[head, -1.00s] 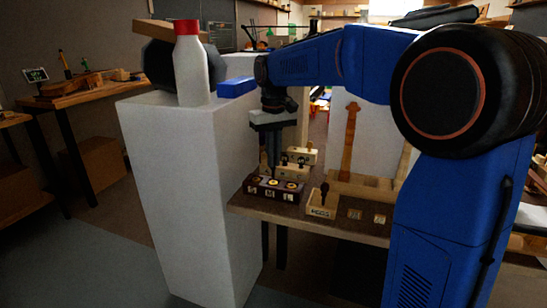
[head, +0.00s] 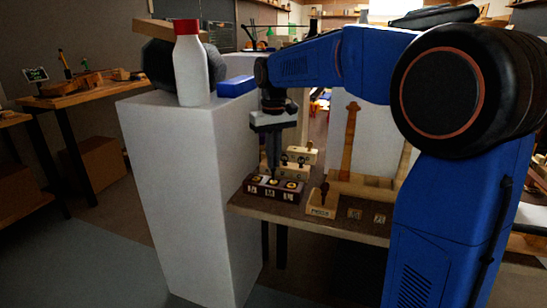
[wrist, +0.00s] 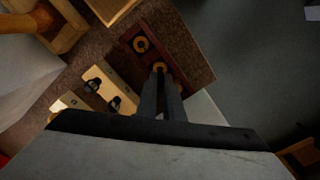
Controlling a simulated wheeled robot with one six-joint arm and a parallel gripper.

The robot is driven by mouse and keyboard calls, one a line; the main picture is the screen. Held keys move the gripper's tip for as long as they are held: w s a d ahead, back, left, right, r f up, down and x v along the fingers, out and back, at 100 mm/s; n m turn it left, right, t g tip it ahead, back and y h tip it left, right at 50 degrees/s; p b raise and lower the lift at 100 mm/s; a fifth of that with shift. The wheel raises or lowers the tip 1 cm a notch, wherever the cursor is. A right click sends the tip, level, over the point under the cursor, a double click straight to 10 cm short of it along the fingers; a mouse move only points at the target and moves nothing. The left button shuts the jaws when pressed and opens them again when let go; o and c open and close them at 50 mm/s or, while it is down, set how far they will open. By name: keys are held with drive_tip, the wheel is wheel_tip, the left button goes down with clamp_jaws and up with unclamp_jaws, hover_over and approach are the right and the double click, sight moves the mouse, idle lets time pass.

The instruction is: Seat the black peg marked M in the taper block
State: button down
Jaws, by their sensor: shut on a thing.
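The taper block (head: 262,192) is a dark red-brown block on the bench with round, brass-ringed holes in its top. It also shows in the wrist view (wrist: 188,48), where one ringed hole is clear and another lies right at my fingertips. My gripper (head: 273,170) points down over the block. In the wrist view my gripper (wrist: 161,80) is shut on the black peg, which is mostly hidden between the fingers. The M mark is not readable. I cannot tell whether the peg's tip is inside the hole or just above it.
Pale wooden holders (head: 303,154) with black pegs stand close behind the block. A small wooden box (head: 321,207) with a dark upright item is to the right, beside small square tiles (head: 355,214). A white pillar (head: 190,190) carrying a red-capped bottle (head: 190,68) and blue box (head: 236,87) stands left.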

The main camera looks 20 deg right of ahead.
drive_tip(key=shift+f, duration=2.15)
drive_tip(key=c, duration=1.8)
unclamp_jaws()
wheel_tip(320, 180, up, 17)
drive_tip(key=shift+r, duration=0.15)
drive_tip(key=s+d+f+t, duration=0.1)
drive_tip(key=s+d+f, duration=0.1)
drive_tip(key=s+f, duration=0.6)
drive_tip(key=s+d+f+m+t, duration=0.1)
drive_tip(key=s+d+f+t, duration=0.1)
drive_tip(key=s+f, duration=0.6)
drive_tip(key=s+d+f+t, duration=0.1)
drive_tip(key=s+d+f, duration=0.2)
drive_tip(key=s+f, duration=0.5)
drive_tip(key=shift+s+f+m+t, duration=0.1)
drive_tip(key=shift+s+m+t, duration=0.1)
drive_tip(key=shift+s, duration=2.15)
drive_tip(key=shift+s+f+m+t, duration=0.1)
drive_tip(key=shift+s+m+t, duration=0.1)
drive_tip(key=shift+s, duration=2.1)
